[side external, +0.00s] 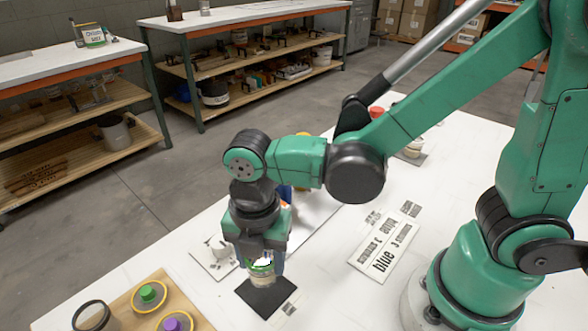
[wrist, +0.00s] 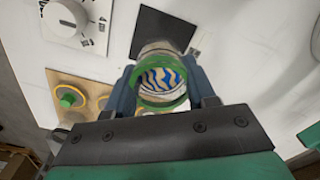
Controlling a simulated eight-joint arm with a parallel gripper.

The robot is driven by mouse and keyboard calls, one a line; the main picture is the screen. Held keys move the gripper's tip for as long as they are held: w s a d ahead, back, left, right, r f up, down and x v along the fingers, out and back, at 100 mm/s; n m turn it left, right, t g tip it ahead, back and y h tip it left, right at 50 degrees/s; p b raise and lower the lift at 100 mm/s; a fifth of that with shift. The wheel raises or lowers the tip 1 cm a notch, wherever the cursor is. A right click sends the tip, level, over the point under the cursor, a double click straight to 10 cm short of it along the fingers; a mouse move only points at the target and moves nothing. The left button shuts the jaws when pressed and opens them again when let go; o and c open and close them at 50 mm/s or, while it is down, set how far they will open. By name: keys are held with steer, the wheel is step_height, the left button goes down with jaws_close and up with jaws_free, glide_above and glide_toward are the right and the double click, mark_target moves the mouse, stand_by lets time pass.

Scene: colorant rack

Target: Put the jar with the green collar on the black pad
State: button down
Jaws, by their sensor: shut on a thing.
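The jar with the green collar (wrist: 163,101) is between the fingers of my gripper (wrist: 165,86), which is shut on it. Its end facing the wrist camera shows blue and cream wavy stripes inside the green ring. In the side view the jar (side external: 262,279) shows just below my gripper (side external: 260,264), roughly upright, over the back part of the black pad (side external: 268,299). The pad lies flat on the white table and also shows past the jar in the wrist view (wrist: 158,27). I cannot tell whether the jar's base touches the pad.
A wooden board (side external: 190,318) with green and purple knobs and a dark-rimmed round container (side external: 93,317) are at the lower left. A white dial plate (side external: 212,262) lies left of my gripper.

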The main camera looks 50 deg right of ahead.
mark_target(264, 274)
steer(key=shift+f, duration=1.85)
steer(key=shift+f, duration=0.1)
steer(key=shift+c, duration=1.4)
jaws_free()
step_height(264, 274, up, 12)
steer(key=w+d+m+t, duration=0.1)
steer(key=d+m+t, duration=0.2)
steer(key=m, duration=0.9)
steer(key=w+d+m+t, duration=0.1)
steer(key=d+m+t, duration=0.3)
steer(key=d+m, duration=0.6)
steer(key=shift+d+m, duration=0.3)
steer(key=shift+m, duration=0.7)
